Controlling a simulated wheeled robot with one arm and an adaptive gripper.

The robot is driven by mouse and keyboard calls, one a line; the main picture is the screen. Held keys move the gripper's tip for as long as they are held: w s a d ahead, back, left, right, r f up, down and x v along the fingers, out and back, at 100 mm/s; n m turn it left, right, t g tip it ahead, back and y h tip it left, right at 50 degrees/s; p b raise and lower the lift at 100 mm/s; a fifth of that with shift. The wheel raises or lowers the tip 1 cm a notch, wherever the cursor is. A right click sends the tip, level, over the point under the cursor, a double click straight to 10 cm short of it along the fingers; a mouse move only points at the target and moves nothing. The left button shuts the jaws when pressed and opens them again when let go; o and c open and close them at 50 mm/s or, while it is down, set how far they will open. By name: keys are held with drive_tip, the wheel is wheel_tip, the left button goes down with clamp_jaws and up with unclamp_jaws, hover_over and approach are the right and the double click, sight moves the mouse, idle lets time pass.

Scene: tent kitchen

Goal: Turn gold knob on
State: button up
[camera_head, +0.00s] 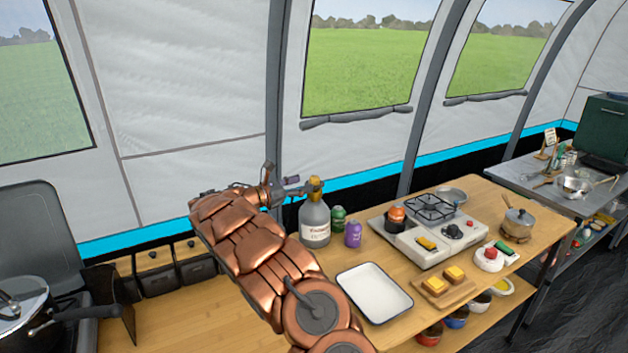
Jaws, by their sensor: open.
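The white camp stove (407,243) stands on the wooden table.
A green jar (338,219) and purple container (353,235) stand between the bottle and stove. A white tray (348,283) and a bread board (430,298) lie in front. A pot (518,222) is at the right. A pan (22,298) is at the far left.

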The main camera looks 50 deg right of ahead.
sight(314, 177)
drive_tip(key=shift+n+t+h, duration=0.4)
drive_tip(key=shift+n+t, duration=0.1)
drive_tip(key=shift+n, duration=0.3)
drive_tip(key=shift+w+d+f+p, duration=0.35)
drive_tip(key=shift+d+p, duration=0.1)
drive_tip(key=shift+d, duration=1)
drive_tip(key=shift+w+d+f+p, duration=0.35)
drive_tip(key=shift+d+p, duration=0.1)
drive_tip(key=shift+d, duration=0.95)
drive_tip(key=shift+w+d+f+p, duration=0.35)
drive_tip(key=shift+d+p, duration=0.1)
drive_tip(key=shift+d, duration=1)
drive_tip(key=shift+c, duration=0.3)
clamp_jaws()
